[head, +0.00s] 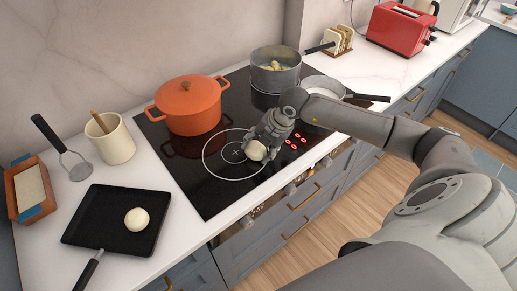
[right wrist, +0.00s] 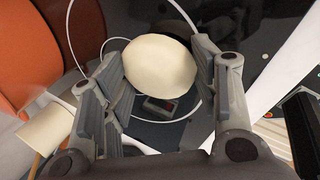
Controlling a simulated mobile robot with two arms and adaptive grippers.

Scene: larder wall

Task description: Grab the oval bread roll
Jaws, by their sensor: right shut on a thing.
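The oval bread roll (head: 257,151) is pale cream and smooth. My right gripper (head: 262,143) is shut on it, above the front part of the black hob. In the right wrist view the roll (right wrist: 160,60) sits between the two fingers, with a finger pressed on each side. The gripper covers part of the roll in the head view. A second pale, rounder roll (head: 136,219) lies in the black square pan (head: 98,223) at the left. My left gripper is not in view.
An orange lidded pot (head: 190,107) stands on the hob left of the gripper. A grey pot (head: 275,78) with pale food and a frying pan (head: 337,85) stand behind it. A cream crock (head: 112,143) and a masher (head: 74,168) are on the left counter.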

